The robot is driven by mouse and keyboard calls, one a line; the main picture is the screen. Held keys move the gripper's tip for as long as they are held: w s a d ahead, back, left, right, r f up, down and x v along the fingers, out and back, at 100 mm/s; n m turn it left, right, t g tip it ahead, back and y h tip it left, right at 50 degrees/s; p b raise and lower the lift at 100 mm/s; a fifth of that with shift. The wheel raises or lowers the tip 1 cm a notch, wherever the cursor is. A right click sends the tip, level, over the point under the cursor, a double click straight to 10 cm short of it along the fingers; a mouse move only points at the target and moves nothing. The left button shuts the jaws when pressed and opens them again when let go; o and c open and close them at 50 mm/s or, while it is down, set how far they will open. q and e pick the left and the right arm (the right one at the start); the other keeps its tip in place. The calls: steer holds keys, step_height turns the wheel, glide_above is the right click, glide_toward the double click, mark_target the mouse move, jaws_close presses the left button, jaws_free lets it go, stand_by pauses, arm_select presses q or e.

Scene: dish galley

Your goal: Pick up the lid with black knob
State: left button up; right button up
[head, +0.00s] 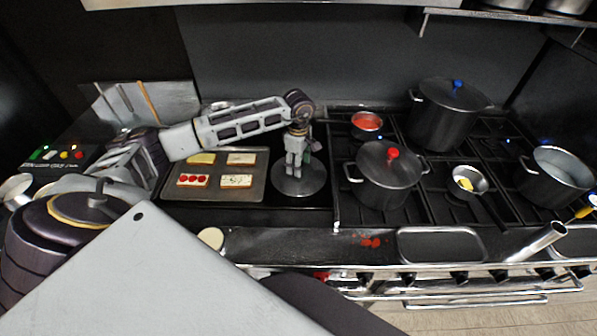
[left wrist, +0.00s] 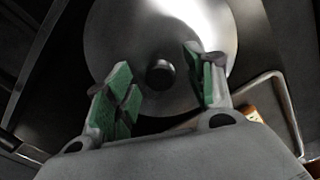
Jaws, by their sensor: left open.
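The lid with the black knob (head: 301,183) lies flat on the dark counter, between the baking tray and the stove. In the left wrist view it is a round silver lid (left wrist: 112,35) with a dark round knob (left wrist: 160,74) near its middle. My left gripper (head: 296,166) points down over the lid and hides its knob in the head view. In the left wrist view the green-padded fingers (left wrist: 160,88) are open, one on each side of the knob, with nothing between them touching it that I can see. My right gripper is not in view.
A baking tray (head: 258,187) with several toasts is left of the lid. On the stove right of it stand a pot with a red-knobbed lid (head: 375,176), a small red-filled pan (head: 366,122) and a tall blue-knobbed pot (head: 440,120). A rail (head: 470,268) runs along the front.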

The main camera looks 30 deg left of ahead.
arm_select(q)
steer(key=shift+f, duration=0.75)
jaws_close()
